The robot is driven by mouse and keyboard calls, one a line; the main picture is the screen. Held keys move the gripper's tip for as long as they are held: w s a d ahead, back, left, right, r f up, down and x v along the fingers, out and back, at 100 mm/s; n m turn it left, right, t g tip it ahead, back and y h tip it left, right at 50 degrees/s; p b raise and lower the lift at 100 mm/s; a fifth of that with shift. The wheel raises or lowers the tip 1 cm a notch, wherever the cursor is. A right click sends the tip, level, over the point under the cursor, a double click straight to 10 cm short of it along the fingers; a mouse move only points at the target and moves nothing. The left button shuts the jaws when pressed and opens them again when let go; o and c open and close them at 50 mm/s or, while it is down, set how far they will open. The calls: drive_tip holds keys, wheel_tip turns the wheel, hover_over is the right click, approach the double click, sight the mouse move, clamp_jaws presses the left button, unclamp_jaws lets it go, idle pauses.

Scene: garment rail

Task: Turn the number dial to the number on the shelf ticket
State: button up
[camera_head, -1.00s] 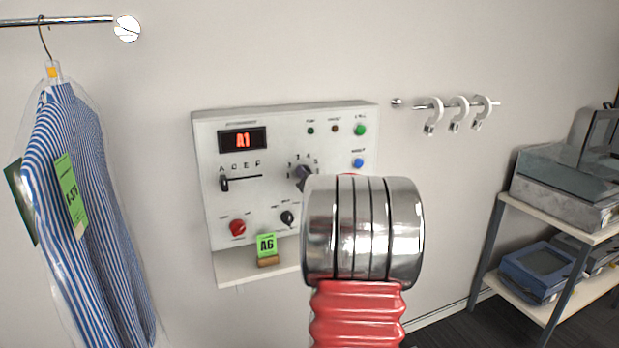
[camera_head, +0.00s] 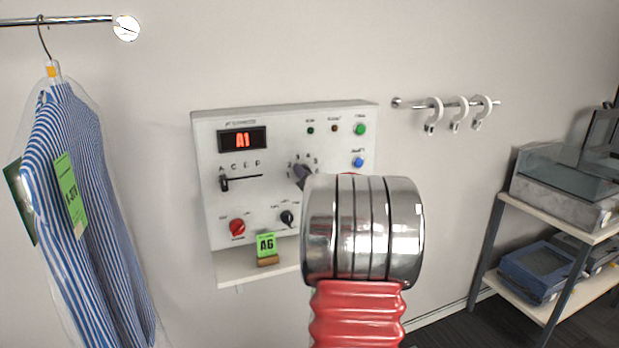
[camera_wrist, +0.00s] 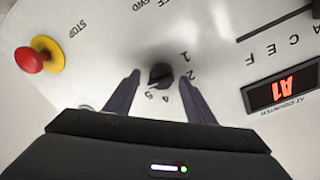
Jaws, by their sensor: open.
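The number dial (camera_wrist: 160,75) is a dark knob with printed numbers around it on a white control panel. It also shows in the head view (camera_head: 301,172), partly hidden by my arm. My gripper (camera_wrist: 160,79) is open in the wrist view, with one dark finger on each side of the dial and gaps between. In the head view my arm hides the gripper. The green shelf ticket (camera_head: 266,245) reads A6 and stands on the ledge under the panel. The red display (camera_head: 242,139) reads A1; it also shows upside down in the wrist view (camera_wrist: 284,88).
The panel also holds a letter slider (camera_head: 224,184), a red knob (camera_head: 237,228), a black knob (camera_head: 287,218) and a red stop button (camera_wrist: 30,60). A striped shirt (camera_head: 80,200) hangs at left. Hooks (camera_head: 458,112) and a shelf rack (camera_head: 545,222) are at right.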

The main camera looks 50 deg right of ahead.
drive_tip(key=v, duration=1.3)
drive_tip(key=shift+s+a, duration=0.25)
drive_tip(key=shift+a, duration=0.05)
drive_tip(key=shift+f, duration=0.1)
drive_tip(key=w+a+f+n+g+y, duration=0.1)
drive_tip(key=w+a+n+g+y, duration=0.15)
drive_tip(key=a, duration=0.85)
drive_tip(key=w+a+f+n+g+y, duration=0.1)
drive_tip(key=w+a+f+n, duration=0.15)
drive_tip(key=a, duration=0.95)
drive_tip(key=s+a+f+n+g+y, duration=0.1)
drive_tip(key=s+a+f+n+y, duration=0.1)
drive_tip(key=s+a, duration=0.3)
drive_tip(key=s+a+f+n+g+y, duration=0.2)
drive_tip(key=s+a+f+n, duration=0.1)
drive_tip(key=a, duration=1)
drive_tip(key=s+a+f+n+g+y, duration=0.2)
drive_tip(key=s+a+n, duration=0.2)
drive_tip(key=s+a, duration=0.3)
drive_tip(key=shift+a+f+n, duration=0.25)
drive_tip(key=shift+a+n, duration=0.05)
drive_tip(key=shift+a, duration=0.85)
